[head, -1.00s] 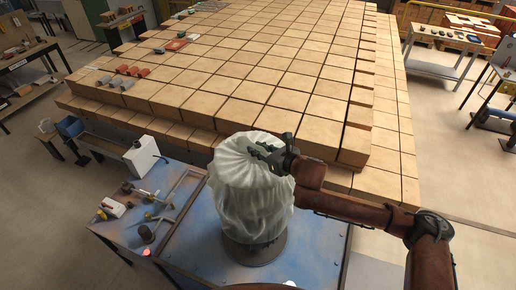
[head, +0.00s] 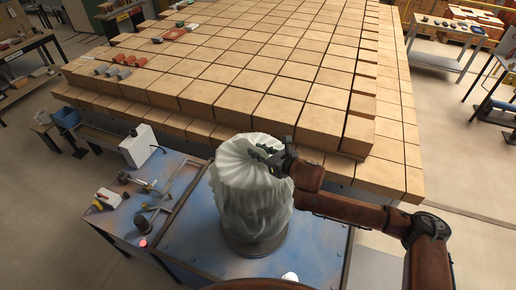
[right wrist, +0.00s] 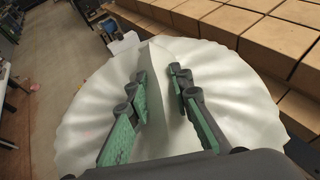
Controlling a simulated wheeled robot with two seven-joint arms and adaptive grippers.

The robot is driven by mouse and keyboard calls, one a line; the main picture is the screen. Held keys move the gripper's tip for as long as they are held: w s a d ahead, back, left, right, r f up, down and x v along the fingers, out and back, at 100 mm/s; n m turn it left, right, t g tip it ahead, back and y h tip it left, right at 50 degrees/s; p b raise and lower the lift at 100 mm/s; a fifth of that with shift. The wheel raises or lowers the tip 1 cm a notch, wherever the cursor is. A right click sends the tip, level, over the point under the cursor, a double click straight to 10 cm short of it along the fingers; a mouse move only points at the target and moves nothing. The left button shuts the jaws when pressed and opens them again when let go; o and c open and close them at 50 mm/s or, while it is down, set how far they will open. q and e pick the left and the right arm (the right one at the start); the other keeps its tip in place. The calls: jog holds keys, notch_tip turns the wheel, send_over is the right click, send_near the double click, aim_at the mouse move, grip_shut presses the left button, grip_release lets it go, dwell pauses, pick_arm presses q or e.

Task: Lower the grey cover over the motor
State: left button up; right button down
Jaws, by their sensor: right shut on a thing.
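The grey cover (head: 248,200) is a pale, pleated, cloth-like hood, upright above the blue-topped bench (head: 190,238). It hides the motor; only a dark round base (head: 257,248) shows below its hem. My right gripper (head: 265,156) is at the cover's top, on its right side. In the right wrist view the green-padded fingers (right wrist: 160,82) are shut on a raised fold of the cover (right wrist: 82,110), which spreads out around them. Whether the hem touches the base I cannot tell. My left gripper is not in view.
Tools (head: 140,185) lie on the bench to the left, with a white box (head: 137,150) and a small red light (head: 143,243). A large stack of tan bricks (head: 290,110) stands close behind the cover.

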jog(key=shift+f+b, duration=2.65)
jog(key=shift+f, duration=2.8)
jog(key=c, duration=1.7)
grip_release()
jog(key=shift+o, duration=0.2)
jog(key=v, duration=1.2)
jog(key=shift+d, duration=0.1)
